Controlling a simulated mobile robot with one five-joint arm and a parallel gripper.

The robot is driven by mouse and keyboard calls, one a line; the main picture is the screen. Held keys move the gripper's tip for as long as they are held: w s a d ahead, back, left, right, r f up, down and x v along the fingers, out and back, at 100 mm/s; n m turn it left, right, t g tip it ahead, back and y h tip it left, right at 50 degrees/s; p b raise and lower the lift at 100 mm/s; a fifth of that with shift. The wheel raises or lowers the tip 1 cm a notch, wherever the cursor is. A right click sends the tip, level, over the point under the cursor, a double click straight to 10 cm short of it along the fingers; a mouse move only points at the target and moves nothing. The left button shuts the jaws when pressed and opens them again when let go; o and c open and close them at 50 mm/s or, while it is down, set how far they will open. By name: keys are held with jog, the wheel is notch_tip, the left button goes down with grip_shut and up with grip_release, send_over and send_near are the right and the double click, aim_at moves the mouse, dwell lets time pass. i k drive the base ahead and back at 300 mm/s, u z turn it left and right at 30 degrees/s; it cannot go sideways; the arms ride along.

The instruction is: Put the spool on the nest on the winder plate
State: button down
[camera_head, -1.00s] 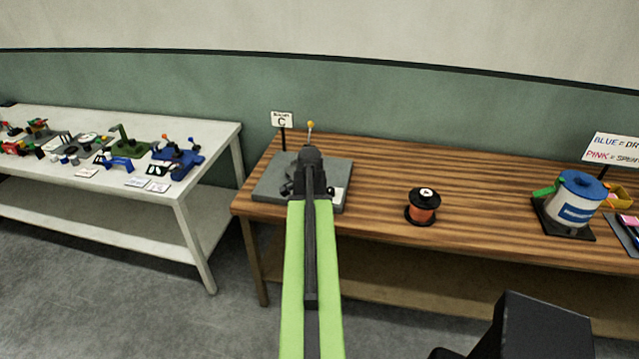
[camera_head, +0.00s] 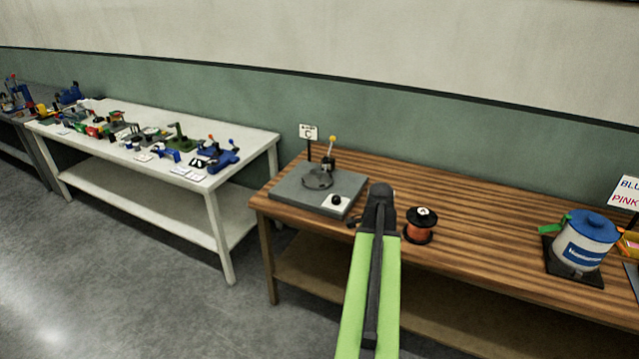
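The spool (camera_head: 420,226), black-flanged with orange-copper winding, stands upright on the striped wooden table. The grey winder plate (camera_head: 345,186) lies at the table's left end, with a dark round nest (camera_head: 318,179) on it. Behind the nest is a lever with a yellow knob, and a black knob sits on a white square at the plate's front. My gripper (camera_head: 357,222) is at the end of my green arm, near the table's front edge, between the plate and the spool. It is small and dark, mostly hidden by the arm, so I cannot see whether its fingers are open.
A sign marked C (camera_head: 309,132) stands behind the plate. A blue-lidded white canister (camera_head: 584,241) on a dark base is at the right. A white table (camera_head: 110,113) with small fixtures stands at the left, across a gap. Bare wood (camera_head: 480,225) lies between spool and canister.

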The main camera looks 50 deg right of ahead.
aim_at(318, 180)
jog(key=z, duration=0.65)
jog(key=i, duration=0.9)
jog(key=u, duration=0.05)
